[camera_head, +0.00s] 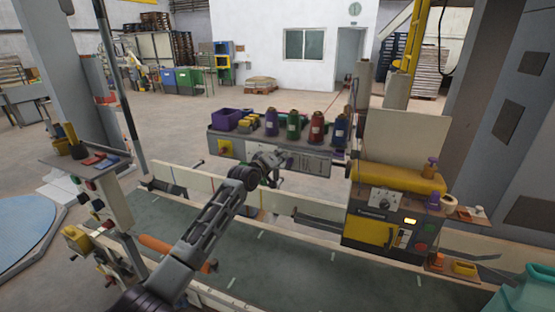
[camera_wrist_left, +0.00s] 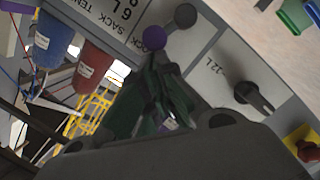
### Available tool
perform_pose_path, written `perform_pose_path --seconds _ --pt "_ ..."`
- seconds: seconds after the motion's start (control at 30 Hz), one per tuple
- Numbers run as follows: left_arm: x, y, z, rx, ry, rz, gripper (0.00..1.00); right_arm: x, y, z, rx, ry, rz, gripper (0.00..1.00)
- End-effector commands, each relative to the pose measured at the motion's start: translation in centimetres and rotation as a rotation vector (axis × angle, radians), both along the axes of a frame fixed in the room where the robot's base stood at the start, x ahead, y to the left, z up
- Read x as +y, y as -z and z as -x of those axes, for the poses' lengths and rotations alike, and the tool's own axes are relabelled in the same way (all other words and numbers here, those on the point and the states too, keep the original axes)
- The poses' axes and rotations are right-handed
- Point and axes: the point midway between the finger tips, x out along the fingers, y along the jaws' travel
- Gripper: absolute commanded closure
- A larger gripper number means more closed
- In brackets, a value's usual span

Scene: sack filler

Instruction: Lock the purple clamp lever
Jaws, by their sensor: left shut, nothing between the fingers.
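The purple clamp lever shows in the left wrist view as a purple ball knob (camera_wrist_left: 154,38) on the grey labelled panel, next to a dark round pivot (camera_wrist_left: 185,15). My left gripper (camera_wrist_left: 158,68) is shut and empty, its fingertips just below the purple knob in that view. I cannot tell whether they touch it. In the head view my left gripper (camera_head: 272,170) is at the front of the grey filler unit (camera_head: 310,162), where it hides the lever. My right gripper is not in view.
A black lever (camera_wrist_left: 258,98) sits beside the 12L label, and a red knob (camera_wrist_left: 308,151) is on a yellow plate. Several coloured spools, one of them red (camera_head: 318,128), stand on the unit. A control box (camera_head: 372,228) is at the right. A green conveyor (camera_head: 300,265) runs below.

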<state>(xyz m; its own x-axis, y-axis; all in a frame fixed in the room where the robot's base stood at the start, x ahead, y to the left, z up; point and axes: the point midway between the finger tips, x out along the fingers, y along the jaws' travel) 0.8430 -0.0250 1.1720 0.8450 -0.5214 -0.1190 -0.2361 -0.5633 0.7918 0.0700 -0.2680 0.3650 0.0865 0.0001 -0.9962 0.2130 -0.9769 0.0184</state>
Motion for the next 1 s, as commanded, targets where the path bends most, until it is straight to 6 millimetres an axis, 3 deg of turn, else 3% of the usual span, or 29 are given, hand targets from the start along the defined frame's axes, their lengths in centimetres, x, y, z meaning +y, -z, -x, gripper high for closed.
perform_pose_path --seconds 0.27,0.5,1.0 --pt "-1.1 -0.5 0.2 -0.074 0.0 -0.184 1.0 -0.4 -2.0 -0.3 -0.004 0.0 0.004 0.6" --pt "-1.5 -0.4 0.4 -0.073 -0.001 -0.177 1.0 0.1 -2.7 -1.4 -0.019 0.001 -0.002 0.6" --pt "-1.6 -0.3 0.4 -0.073 -0.001 -0.175 1.0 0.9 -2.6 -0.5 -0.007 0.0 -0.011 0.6"
